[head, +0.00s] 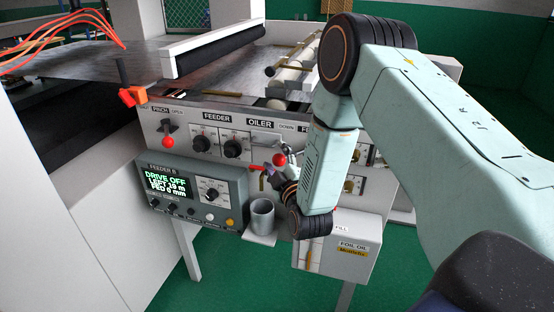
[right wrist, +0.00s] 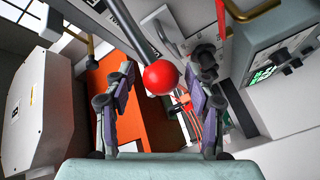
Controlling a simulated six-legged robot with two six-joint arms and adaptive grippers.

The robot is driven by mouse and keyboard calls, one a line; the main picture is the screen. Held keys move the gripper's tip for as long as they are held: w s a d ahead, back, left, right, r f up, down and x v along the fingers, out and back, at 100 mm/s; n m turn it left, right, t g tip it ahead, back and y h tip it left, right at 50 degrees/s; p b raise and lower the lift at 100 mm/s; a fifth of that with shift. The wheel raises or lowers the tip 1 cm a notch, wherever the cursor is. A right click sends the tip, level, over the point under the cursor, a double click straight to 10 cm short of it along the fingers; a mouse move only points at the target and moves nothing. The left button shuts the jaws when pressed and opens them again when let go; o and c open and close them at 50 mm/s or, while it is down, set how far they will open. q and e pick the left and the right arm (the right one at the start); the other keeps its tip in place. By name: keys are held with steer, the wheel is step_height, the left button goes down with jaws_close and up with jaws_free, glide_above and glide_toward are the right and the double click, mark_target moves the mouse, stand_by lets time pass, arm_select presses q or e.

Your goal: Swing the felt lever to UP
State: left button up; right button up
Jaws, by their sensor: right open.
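The lever with a red ball knob (head: 279,159) is on the front panel below the OILER and DOWN labels; I take it for the felt lever. In the right wrist view its red ball (right wrist: 160,77) is between my finger pads, with gaps on both sides, and its grey rod runs up and left. My right gripper (head: 273,173) is open at the knob in the head view, partly hidden by its own wrist. In the right wrist view the right gripper (right wrist: 162,72) has its fingers spread around the ball. An UP label is not readable. My left gripper is out of view.
Another red-ball lever (head: 168,141) is at the panel's left. Black FEEDER dials (head: 232,148) stick out between the levers. Below are the control box (head: 165,205) reading DRIVE OFF, a grey cup (head: 262,216) and the FOIL OIL box (head: 362,262). Rollers (head: 290,82) lie above.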

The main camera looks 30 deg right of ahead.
steer(key=shift+w+d+f, duration=0.15)
steer(key=shift+d+f, duration=0.15)
steer(key=shift+d, duration=0.2)
steer(key=shift+c, duration=0.4)
steer(key=shift+a+r, duration=0.25)
steer(key=shift+a, duration=0.25)
steer(key=c, duration=0.4)
steer(key=shift+d+f, duration=0.1)
steer(key=shift+d, duration=0.15)
steer(key=c, duration=0.5)
jaws_close()
steer(key=shift+f, duration=0.1)
